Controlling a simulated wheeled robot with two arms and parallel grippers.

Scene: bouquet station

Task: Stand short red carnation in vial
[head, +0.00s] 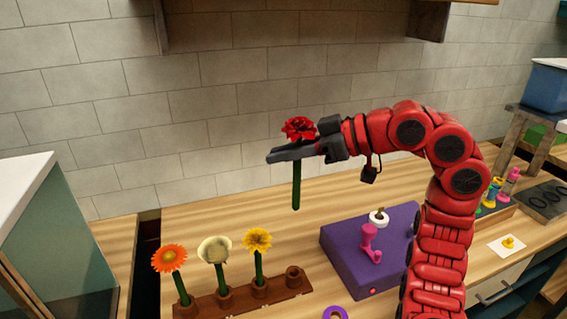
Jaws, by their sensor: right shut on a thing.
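The short red carnation (299,128) has a red bloom and a green stem (296,188). My right gripper (292,153) is shut on it just below the bloom and holds it upright in the air above the counter. A brown wooden rack (243,306) stands at the front left with a row of round brown vials. An empty vial (294,276) is at its right end, below the carnation. The other vials hold an orange flower (169,258), a cream flower (214,250) and a yellow flower (257,240). My left gripper is out of view.
A purple box (345,258) with a pink piece (370,243) and a white ring (379,217) stands right of the rack. A purple ring (334,313) lies at the front edge of view. The counter (220,222) behind the rack is clear.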

